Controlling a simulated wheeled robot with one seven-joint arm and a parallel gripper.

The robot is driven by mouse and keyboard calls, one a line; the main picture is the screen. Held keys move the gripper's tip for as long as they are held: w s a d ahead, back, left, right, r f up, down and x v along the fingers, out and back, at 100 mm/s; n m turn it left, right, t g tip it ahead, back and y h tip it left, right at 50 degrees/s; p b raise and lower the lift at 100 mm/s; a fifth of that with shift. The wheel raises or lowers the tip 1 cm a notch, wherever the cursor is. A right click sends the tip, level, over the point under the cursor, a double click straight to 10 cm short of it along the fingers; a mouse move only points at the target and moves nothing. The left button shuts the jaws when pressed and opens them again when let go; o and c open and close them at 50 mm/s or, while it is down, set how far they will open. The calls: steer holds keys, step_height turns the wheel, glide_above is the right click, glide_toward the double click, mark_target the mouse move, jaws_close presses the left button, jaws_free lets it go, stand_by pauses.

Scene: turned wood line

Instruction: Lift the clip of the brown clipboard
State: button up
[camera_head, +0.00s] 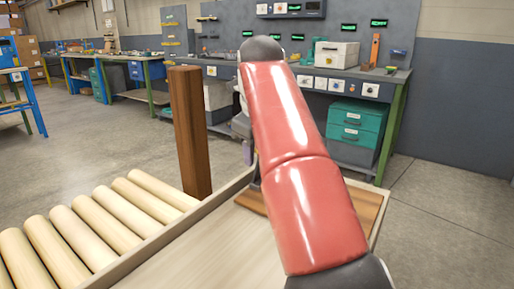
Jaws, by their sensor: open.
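The brown clipboard (367,205) lies flat on the pale table top, behind my red arm. Its right part shows to the right of the arm, and a small left corner shows to the left. The arm covers its middle, and I cannot see the clip. My gripper (256,178) shows only as a small dark piece at the left edge of the arm, low over or at the clipboard's left part. It is open. Its fingertips are mostly hidden, so I cannot tell whether they touch anything.
A raised pale rim (190,222) runs along the table's left side. Beyond it lie several pale wood rollers (95,225) and an upright brown post (189,130). A grey workbench (345,75) with teal drawers (355,130) stands at the back. Open floor is at the right.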

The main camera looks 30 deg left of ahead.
steer(key=shift+r, duration=0.15)
steer(key=shift+v, duration=1.25)
steer(key=s+d+b, duration=0.7)
steer(key=s+b, duration=0.1)
steer(key=s, duration=0.2)
steer(key=shift+b, duration=0.4)
steer(key=shift+c, duration=0.2)
